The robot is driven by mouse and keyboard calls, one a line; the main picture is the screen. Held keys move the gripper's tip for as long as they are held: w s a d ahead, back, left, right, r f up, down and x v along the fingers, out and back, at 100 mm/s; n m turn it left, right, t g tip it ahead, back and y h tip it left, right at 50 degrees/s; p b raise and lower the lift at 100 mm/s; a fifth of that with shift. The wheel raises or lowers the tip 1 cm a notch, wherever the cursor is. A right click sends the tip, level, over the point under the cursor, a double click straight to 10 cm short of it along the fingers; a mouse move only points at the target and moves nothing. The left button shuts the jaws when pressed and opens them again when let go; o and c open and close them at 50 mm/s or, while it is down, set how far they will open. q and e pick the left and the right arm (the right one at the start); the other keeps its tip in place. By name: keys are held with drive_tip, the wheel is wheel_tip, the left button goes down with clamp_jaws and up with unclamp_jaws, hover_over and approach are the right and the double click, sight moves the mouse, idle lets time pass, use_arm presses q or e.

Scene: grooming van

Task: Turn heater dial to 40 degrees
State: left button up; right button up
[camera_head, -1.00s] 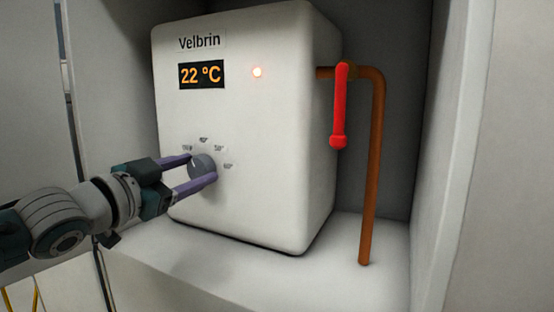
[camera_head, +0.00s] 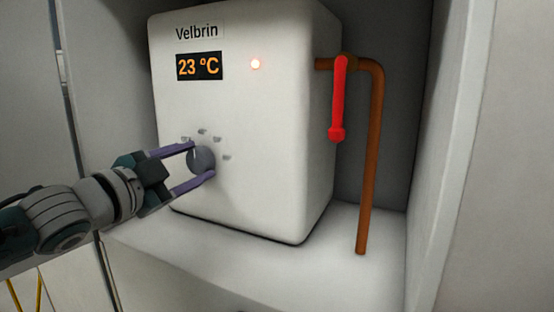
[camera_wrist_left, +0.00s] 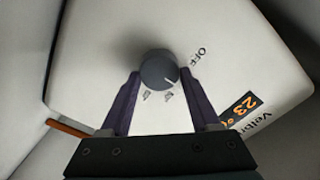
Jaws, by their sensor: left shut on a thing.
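The heater (camera_head: 265,140) is a white box labelled Velbrin, and its orange display (camera_head: 199,66) reads 23 °C. The round grey dial (camera_head: 201,161) is low on its front, with a white pointer line toward the upper left in the head view. Several marks arc above the dial, too blurred to read there. My left gripper (camera_head: 203,159) is shut on the dial, one purple finger on each side. In the left wrist view the dial (camera_wrist_left: 158,68) sits between the fingertips, its pointer toward the lower right, between the OFF label and two small marks. My right gripper is not in view.
A small light (camera_head: 255,64) glows on the heater front. A copper pipe (camera_head: 376,150) with a red lever (camera_head: 338,100) stands at the heater's right. The heater stands on a white shelf (camera_head: 300,262) inside an alcove with walls on both sides.

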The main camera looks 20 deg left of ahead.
use_arm(q)
drive_tip(key=o, duration=1.4)
drive_tip(key=shift+c, duration=0.2)
drive_tip(key=s+p, duration=0.3)
drive_tip(key=s, duration=0.7)
drive_tip(key=shift+a, duration=0.35)
